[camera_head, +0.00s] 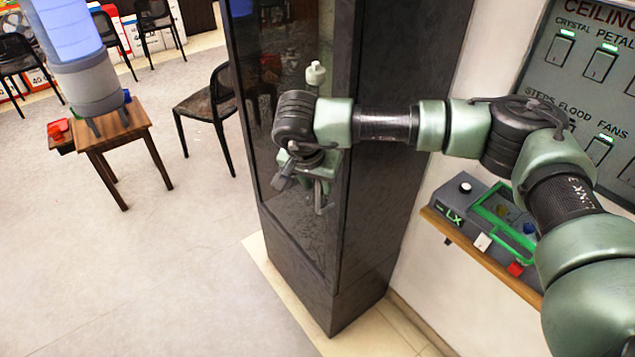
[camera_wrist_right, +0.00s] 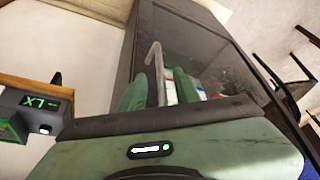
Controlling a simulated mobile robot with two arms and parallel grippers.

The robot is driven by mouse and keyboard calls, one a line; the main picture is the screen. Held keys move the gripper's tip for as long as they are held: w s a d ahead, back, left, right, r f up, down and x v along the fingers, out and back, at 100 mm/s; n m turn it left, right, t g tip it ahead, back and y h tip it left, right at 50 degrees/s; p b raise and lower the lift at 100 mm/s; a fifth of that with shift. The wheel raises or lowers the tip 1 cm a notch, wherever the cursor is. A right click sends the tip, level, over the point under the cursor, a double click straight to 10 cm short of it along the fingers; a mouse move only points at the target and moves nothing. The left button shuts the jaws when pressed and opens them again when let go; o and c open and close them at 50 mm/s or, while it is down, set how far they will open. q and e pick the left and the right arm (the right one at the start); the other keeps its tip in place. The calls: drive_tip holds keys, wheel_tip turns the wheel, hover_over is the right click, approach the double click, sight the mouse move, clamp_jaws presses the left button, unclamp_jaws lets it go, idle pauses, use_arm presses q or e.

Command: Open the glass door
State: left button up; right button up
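The glass door (camera_head: 288,220) is the dark, see-through front of a tall dark cabinet; it looks closed. The glass also shows in the wrist view (camera_wrist_right: 215,55). My right gripper (camera_head: 301,192) is in front of the glass, near the door's right edge, pointing down, with its two fingers apart. In the wrist view a thin pale bar (camera_wrist_right: 154,58), likely the door handle, stands right by the green fingers. I cannot tell whether they touch it. The handle is hidden by the gripper in the head view. My left gripper is not in view.
A wooden stool (camera_head: 118,137) with a water dispenser (camera_head: 88,85) stands at the left. A black chair (camera_head: 210,105) stands close to the cabinet's left side. A wall shelf (camera_head: 480,255) with a control box and a switch panel (camera_head: 590,85) are at the right. The floor before the door is clear.

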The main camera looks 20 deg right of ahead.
drive_tip(key=shift+x, duration=1.35)
clamp_jaws()
idle(0.4)
